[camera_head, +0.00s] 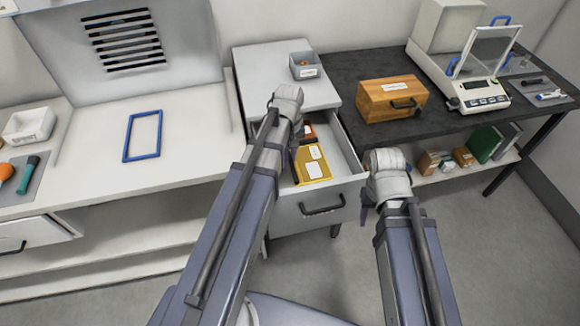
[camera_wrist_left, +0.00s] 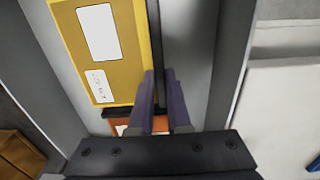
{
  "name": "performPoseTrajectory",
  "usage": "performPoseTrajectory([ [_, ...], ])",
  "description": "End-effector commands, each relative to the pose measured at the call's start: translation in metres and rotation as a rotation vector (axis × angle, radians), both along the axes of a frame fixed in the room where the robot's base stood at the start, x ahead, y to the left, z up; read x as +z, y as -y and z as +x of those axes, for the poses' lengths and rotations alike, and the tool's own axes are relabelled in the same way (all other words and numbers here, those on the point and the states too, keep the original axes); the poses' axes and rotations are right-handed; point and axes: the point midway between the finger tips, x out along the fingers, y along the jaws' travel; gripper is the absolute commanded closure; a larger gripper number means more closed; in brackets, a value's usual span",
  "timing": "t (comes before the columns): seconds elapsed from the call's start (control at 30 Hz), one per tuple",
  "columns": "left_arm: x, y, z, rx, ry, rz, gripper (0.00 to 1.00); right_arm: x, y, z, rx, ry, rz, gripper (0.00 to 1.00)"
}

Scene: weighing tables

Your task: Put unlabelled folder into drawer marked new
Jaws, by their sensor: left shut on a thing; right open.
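A yellow folder (camera_head: 311,164) with white labels lies in the open drawer (camera_head: 345,196) of the white cabinet. The left wrist view shows it close up (camera_wrist_left: 75,50), with one blank label and one with small writing. A reddish-orange folder (camera_head: 307,131) lies behind it in the drawer. My left gripper (camera_wrist_left: 160,85) is shut, its fingers at the yellow folder's edge. They hold something thin and seen edge-on; I cannot tell what. In the head view my arm hides these fingertips. My right gripper (camera_head: 368,208) is open by the drawer's right side. No "new" marking is readable.
A wooden box (camera_head: 392,99) with a handle and a balance (camera_head: 480,92) stand on the dark table. A grey bin (camera_head: 305,66) stands on the cabinet. Another drawer (camera_head: 35,240) is at far left.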

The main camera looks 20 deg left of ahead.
Motion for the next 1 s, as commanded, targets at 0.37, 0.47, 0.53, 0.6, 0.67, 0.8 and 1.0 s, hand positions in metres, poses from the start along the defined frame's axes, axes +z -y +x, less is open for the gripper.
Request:
performPoseTrajectory([
  [0.37,-0.03,0.0,0.0,0.0,0.0,0.0,1.0,-0.03,0.0,0.0,0.0,0.0,0.0,0.5],
  [0.47,-0.038,0.0,0.0,0.0,0.0,0.0,1.0,-0.038,0.0,0.0,0.0,0.0,0.0,0.5],
  [0.53,-0.038,0.0,0.0,0.0,0.0,0.0,1.0,-0.038,0.0,0.0,0.0,0.0,0.0,0.5],
  [0.6,-0.036,0.0,0.0,0.0,0.0,0.0,1.0,-0.036,0.0,0.0,0.0,0.0,0.0,0.5],
  [0.67,-0.036,0.0,0.0,0.0,0.0,0.0,1.0,-0.036,0.0,0.0,0.0,0.0,0.0,0.5],
  [0.8,-0.037,0.0,0.0,0.0,0.0,0.0,1.0,-0.037,0.0,0.0,0.0,0.0,0.0,0.5],
  [1.0,-0.039,0.0,0.0,0.0,0.0,0.0,0.72,-0.039,0.0,0.0,0.0,0.0,0.0,0.5],
])
